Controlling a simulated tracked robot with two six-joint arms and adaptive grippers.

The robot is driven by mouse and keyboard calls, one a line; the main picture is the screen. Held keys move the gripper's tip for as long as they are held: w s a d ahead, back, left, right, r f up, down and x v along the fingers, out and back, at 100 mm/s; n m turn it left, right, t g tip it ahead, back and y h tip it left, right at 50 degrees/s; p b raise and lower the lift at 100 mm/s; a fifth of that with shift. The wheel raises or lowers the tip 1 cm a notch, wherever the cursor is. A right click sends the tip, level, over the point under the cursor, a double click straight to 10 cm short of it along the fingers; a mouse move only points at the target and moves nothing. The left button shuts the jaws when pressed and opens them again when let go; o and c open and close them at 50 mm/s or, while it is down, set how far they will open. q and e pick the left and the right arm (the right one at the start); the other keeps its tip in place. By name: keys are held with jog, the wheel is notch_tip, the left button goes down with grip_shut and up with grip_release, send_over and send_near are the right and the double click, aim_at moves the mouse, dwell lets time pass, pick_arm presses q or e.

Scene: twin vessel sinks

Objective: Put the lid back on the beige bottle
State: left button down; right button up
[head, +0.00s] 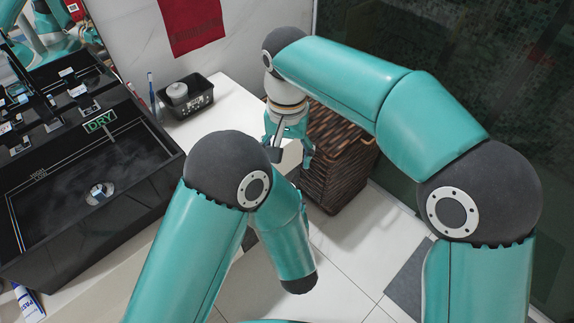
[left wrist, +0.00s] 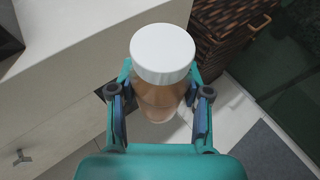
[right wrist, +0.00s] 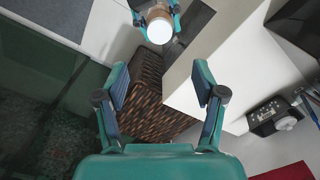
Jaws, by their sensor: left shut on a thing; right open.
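The beige bottle (left wrist: 158,98) stands between the fingers of my left gripper (left wrist: 158,84), which is shut on it. A round white lid (left wrist: 162,52) covers the bottle's top; I cannot tell how firmly it sits. The right wrist view shows the same white lid (right wrist: 160,32) and part of the bottle (right wrist: 158,13) at the top, held by the left gripper. My right gripper (right wrist: 160,76) is open and empty, apart from the lid. In the head view the right gripper (head: 290,142) points down beside the white counter; my left arm hides the bottle there.
A brown wicker basket (head: 335,160) stands on the tiled floor beside the white counter (head: 232,110). A black caddy (head: 190,103) with a grey round item and toothbrushes (head: 152,88) are on the counter. The black sink (head: 75,190) is at left; a red towel (head: 192,22) hangs behind.

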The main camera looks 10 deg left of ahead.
jog(key=shift+r, duration=0.3)
jog(key=d+f+y, duration=0.1)
jog(key=d+f, duration=0.4)
jog(key=f, duration=0.4)
jog(key=d+f, duration=0.5)
jog(key=f, duration=0.3)
jog(key=s+d+f+y, duration=0.1)
jog(key=s+d+f, duration=0.2)
jog(key=s+f, duration=0.6)
jog(key=s+d+f+m+y, duration=0.1)
jog(key=s+d+f+y, duration=0.1)
jog(key=s+f, duration=0.7)
jog(key=shift+d+f+t, duration=0.3)
jog(key=shift+d, duration=0.55)
